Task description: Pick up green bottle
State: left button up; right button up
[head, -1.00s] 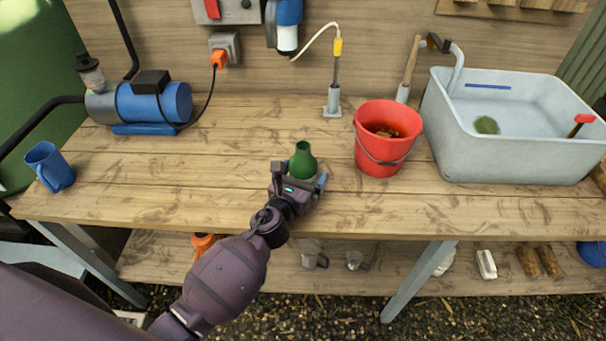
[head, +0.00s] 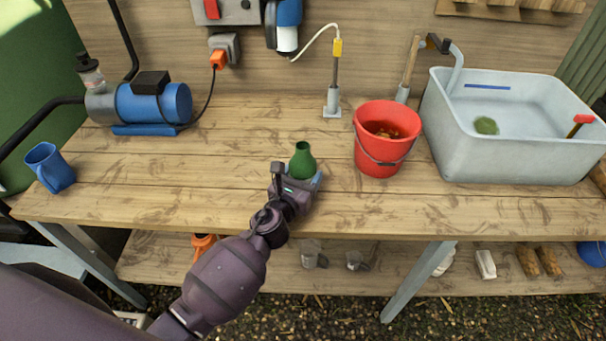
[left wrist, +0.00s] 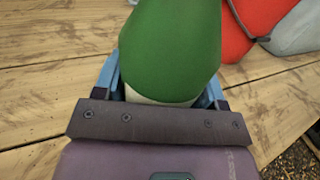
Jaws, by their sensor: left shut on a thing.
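The green bottle (head: 303,159) stands upright on the wooden table near its front edge, its narrow neck pointing up. In the left wrist view the green bottle (left wrist: 172,45) fills the upper middle, with a pale band low on it. My left gripper (head: 299,178) reaches it from the front and is shut on it, one blue finger on each side. In the left wrist view the left gripper (left wrist: 163,88) has the bottle between its fingers. The bottle's lower part is hidden by the gripper. My right gripper is not in view.
A red bucket (head: 378,155) stands close to the right of the bottle, with a grey basin (head: 510,160) beyond it. A blue mug (head: 50,168) and a blue pump (head: 155,103) are at the left. The table (head: 225,150) left of the bottle is clear.

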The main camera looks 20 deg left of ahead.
pick_arm(q)
jog(key=shift+r+p, duration=0.85)
jog(key=shift+r, duration=0.6)
jog(key=shift+r+p, duration=0.5)
jog(key=shift+r, duration=0.3)
notch_tip(320, 180, up, 4)
jog(key=shift+r+p, duration=0.2)
jog(key=shift+p, duration=1)
jog(key=shift+r, duration=0.4)
notch_tip(320, 180, up, 10)
jog(key=p, duration=0.4)
send_over(300, 150)
jog(key=w, duration=0.2)
jog(key=shift+s, duration=0.1)
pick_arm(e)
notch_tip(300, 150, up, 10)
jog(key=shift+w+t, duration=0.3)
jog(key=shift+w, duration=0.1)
